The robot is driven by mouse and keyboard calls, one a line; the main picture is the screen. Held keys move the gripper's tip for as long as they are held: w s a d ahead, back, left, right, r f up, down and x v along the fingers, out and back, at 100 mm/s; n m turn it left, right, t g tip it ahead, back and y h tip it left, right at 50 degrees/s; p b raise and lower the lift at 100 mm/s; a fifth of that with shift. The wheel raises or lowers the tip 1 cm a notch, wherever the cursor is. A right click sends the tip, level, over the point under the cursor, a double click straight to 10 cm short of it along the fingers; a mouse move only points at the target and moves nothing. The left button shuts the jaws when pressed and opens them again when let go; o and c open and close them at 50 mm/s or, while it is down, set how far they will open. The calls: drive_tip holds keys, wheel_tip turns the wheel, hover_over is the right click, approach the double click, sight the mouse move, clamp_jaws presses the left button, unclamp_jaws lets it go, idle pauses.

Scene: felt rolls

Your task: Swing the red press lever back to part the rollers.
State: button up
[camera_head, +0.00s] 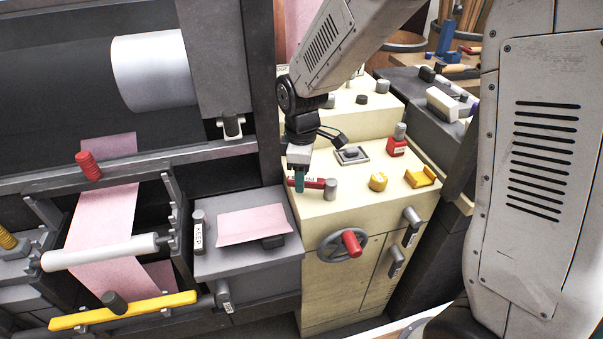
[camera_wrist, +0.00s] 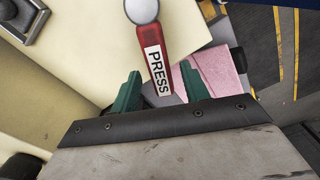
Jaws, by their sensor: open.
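The red press lever (camera_head: 317,183) lies roughly level on top of the cream cabinet, with a grey round pivot knob (camera_head: 330,190) at its right end. In the wrist view the lever (camera_wrist: 150,42) bears a white PRESS label and its handle reaches into the gap between my green fingers. My gripper (camera_head: 299,183) is pointed down over the lever's left end, and its fingers stand apart on either side of the handle in the wrist view (camera_wrist: 160,84). I see no clear grip on it. A white roller (camera_head: 100,253) spans the frame at left, with pink felt passing by it.
The cream cabinet top (camera_head: 408,207) also carries a red block (camera_head: 397,147), a yellow knob (camera_head: 378,181) and a yellow bracket (camera_head: 421,176). A red-handled wheel (camera_head: 343,245) is on its front. A grey box (camera_head: 245,262) with pink felt (camera_head: 252,225) stands left of it.

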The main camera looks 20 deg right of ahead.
clamp_jaws()
